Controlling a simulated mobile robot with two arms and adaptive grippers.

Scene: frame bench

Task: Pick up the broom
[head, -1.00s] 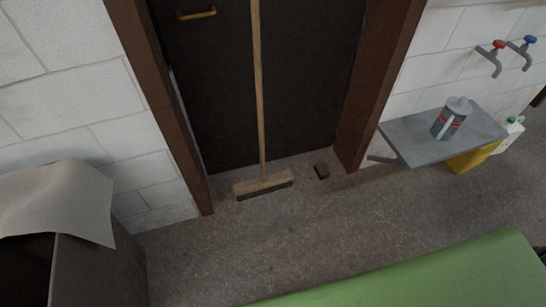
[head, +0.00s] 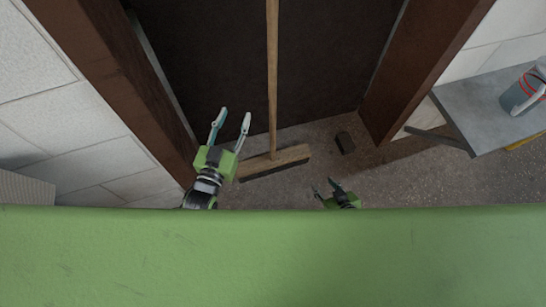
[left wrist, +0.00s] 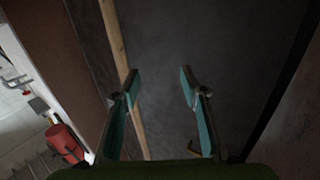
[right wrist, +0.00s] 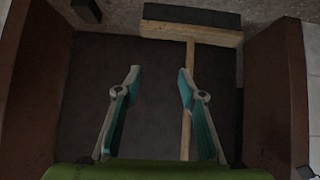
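The broom stands upright against the dark door, its wooden handle (head: 272,75) rising from a wooden head (head: 275,162) on the floor. My left gripper (head: 233,117) is open and empty, to the left of the handle. In the left wrist view the handle (left wrist: 115,45) passes behind the left finger of the gripper (left wrist: 158,80). My right gripper (head: 324,184) is open and empty, low and to the right of the broom head. In the right wrist view the handle (right wrist: 187,100) runs behind the right finger of the gripper (right wrist: 158,75), with the broom head (right wrist: 190,32) at the top.
Brown door posts (head: 425,65) flank the dark door (head: 335,50). A grey shelf (head: 490,110) with a metal can (head: 524,90) juts out at the right. A red object (left wrist: 65,143) shows in the left wrist view.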

